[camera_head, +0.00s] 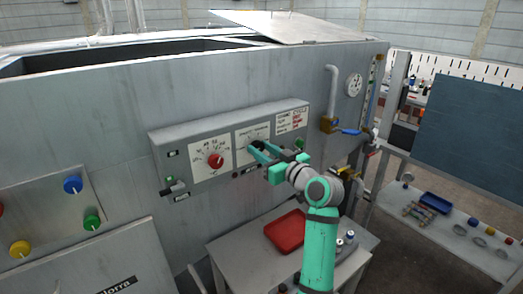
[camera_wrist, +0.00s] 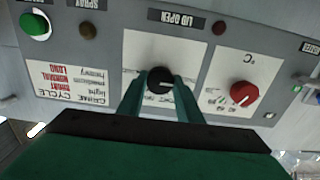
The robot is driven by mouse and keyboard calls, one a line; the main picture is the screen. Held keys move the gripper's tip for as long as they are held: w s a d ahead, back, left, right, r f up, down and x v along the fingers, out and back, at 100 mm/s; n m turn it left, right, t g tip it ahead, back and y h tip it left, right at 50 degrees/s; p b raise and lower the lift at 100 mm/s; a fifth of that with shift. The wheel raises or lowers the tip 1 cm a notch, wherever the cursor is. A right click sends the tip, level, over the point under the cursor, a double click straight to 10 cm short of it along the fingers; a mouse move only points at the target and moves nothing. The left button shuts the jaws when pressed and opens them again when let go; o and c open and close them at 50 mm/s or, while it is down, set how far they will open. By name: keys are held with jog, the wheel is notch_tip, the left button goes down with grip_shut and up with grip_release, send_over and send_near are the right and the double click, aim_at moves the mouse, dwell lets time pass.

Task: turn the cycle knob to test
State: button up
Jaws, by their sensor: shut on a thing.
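The cycle knob is a black round knob (camera_wrist: 159,79) on a white dial plate (camera_wrist: 139,52) in the wrist view, which shows the panel upside down. My gripper (camera_wrist: 160,88) has one teal finger on each side of the knob and is shut on it. In the head view, my gripper (camera_head: 256,148) reaches the middle dial of the grey control panel (camera_head: 175,137), and its fingers hide most of the knob. A pale line shows on the knob's face; which setting it points at cannot be read.
A red temperature knob (camera_head: 215,159) sits just left of the middle dial. A printed cycle label (camera_head: 291,121) is to the right. A lever handle (camera_head: 173,187) sticks out at the panel's lower left. A red tray (camera_head: 286,231) lies on the table below my arm.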

jog(key=shift+f, duration=0.15)
jog(key=o, duration=1)
jog(key=shift+o, duration=0.2)
jog(key=v, duration=1.1)
jog(key=shift+a, duration=0.1)
